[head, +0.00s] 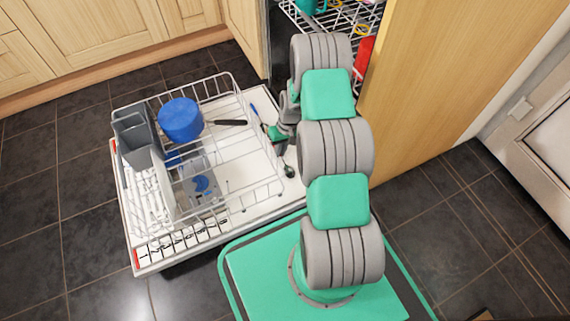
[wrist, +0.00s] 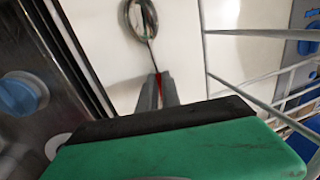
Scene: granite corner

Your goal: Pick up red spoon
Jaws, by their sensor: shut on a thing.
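The red spoon (wrist: 141,22) has a shiny metal bowl and a red handle. In the wrist view its bowl points away from me over the white inner face of the open dishwasher door (wrist: 110,62). My gripper (wrist: 158,90) is shut on the red handle, with one finger on each side. In the head view my gripper (head: 276,133) is low over the door, to the right of the wire rack, partly hidden by my arm. The spoon's dark bowl (head: 289,171) shows just below it. I cannot tell whether the spoon touches the door.
The white wire rack (head: 248,165) is close on the left in the head view. It holds a blue pan (head: 181,119) with a black handle and a grey cutlery basket (head: 138,138). A wooden panel (head: 420,90) stands close at the right. Dark tiled floor is clear at left.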

